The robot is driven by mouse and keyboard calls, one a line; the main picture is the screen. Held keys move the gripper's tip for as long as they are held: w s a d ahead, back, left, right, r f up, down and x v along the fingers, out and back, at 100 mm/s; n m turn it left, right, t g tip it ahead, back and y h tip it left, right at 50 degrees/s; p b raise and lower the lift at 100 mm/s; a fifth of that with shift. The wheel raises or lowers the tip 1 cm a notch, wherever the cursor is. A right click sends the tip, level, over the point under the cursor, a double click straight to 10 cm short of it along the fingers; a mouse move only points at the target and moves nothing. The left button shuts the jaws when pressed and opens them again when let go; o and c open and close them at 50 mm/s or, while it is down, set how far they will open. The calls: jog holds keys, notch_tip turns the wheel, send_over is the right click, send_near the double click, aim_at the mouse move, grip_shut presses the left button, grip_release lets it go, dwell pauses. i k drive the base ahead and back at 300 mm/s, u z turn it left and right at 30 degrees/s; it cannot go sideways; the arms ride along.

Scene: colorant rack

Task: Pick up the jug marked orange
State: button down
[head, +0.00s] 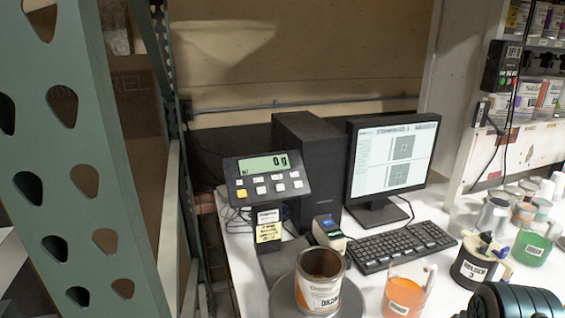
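A clear jug with orange liquid (405,297) stands on the white table at the bottom of the head view. It is upright, with a white label too small to read and a handle on its right side. Its base is close to the lower picture edge. No other jug with orange contents is clearly seen near it. My gripper's fingers are not in view. A dark ribbed cylindrical part at the bottom right corner may belong to my arm, but I cannot tell for sure.
An open paint can (320,285) stands on the scale's round plate left of the jug. A keyboard (405,245) and monitor (393,165) are behind. A black canister (474,268) and green-filled jug (533,246) stand right. A green metal post (85,160) rises at left.

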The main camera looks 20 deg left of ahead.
aim_at(411, 281)
jog(key=u, duration=3.25)
jog(key=k, duration=1.8)
jog(key=z, duration=1.6)
jog(key=i, duration=1)
